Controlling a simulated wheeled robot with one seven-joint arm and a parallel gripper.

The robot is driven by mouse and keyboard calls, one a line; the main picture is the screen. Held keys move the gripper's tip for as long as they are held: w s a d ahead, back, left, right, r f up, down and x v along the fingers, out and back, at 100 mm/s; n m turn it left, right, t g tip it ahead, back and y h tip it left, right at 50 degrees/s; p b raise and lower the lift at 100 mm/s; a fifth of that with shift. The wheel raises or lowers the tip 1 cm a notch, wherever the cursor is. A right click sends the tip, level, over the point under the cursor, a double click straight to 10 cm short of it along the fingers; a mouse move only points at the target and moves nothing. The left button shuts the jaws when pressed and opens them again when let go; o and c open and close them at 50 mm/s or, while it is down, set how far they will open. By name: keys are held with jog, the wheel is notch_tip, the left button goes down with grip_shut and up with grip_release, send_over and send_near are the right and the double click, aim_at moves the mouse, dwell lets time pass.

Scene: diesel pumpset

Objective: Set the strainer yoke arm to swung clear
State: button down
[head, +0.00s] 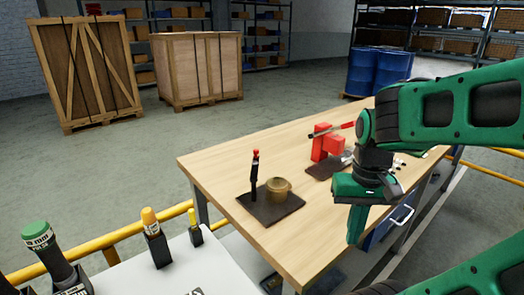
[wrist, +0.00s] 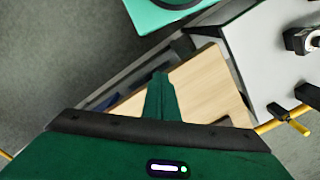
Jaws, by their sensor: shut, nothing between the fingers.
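On the wooden bench, a dark base plate (head: 270,210) carries a brass-coloured round pot (head: 279,190), which looks like the strainer. A dark upright arm with a red tip (head: 255,175) stands beside the pot at its left, apart from it; I take it for the yoke arm. It stands nearly vertical and not across the pot's top. My gripper (head: 355,238) points down over the bench's right part, to the right of the pot and well away from it. Its fingers are together and empty, also in the wrist view (wrist: 161,80). The strainer is not visible in the wrist view.
A red device with a lever (head: 325,145) stands on another dark plate behind the pot. The wooden bench top (head: 225,165) is bare at the left. A pale surface with yellow-topped (head: 150,218) and green-topped parts (head: 38,235) lies at front left. Yellow rails (head: 130,237) run near the bench.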

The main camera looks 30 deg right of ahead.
aim_at(255, 164)
jog(key=w+r+m+t, duration=0.2)
jog(key=w+r+t, duration=0.3)
jog(key=w, duration=0.9)
jog(key=w+r+m+t, duration=0.1)
jog(key=w+r+t, duration=0.2)
jog(key=w+r, duration=0.8)
jog(key=w+a+x, duration=0.1)
jog(key=x, duration=0.7)
jog(key=w+a+r+x, duration=0.1)
jog(key=x, duration=0.8)
jog(key=shift+w+m+h, duration=0.15)
jog(key=shift+m+h, duration=0.15)
jog(key=shift+h, duration=0.1)
jog(key=shift+a+r, duration=0.1)
jog(key=shift+a, duration=0.05)
